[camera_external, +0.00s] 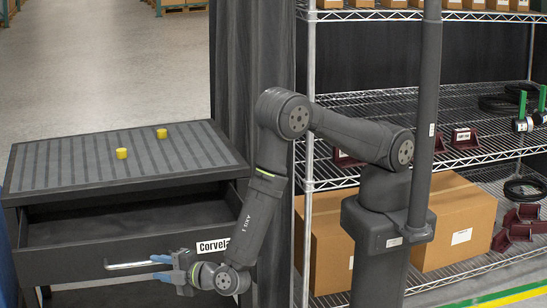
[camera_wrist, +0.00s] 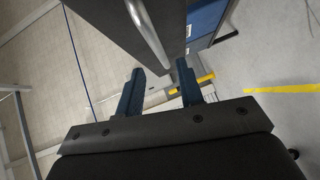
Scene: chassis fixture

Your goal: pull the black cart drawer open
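The black cart (camera_external: 20,190) stands at the left in the external view, with a ribbed top. Its drawer (camera_external: 70,262) stands partly open, and its dark empty-looking interior shows below the top. A silver bar handle (camera_external: 128,265) is on the drawer front; it also shows in the wrist view (camera_wrist: 147,32). My gripper (camera_external: 160,267) is at the handle's right part. In the wrist view my gripper's blue fingers (camera_wrist: 160,70) are spread, with the handle's near end between or just beyond the tips. I cannot tell whether they touch it.
Two yellow cylinders (camera_external: 121,153) (camera_external: 161,133) stand on the cart top. A wire shelf (camera_external: 400,100) with cardboard boxes (camera_external: 455,225) and dark red brackets stands at the right. A dark curtain (camera_external: 250,80) hangs behind my arm. Open floor lies behind the cart.

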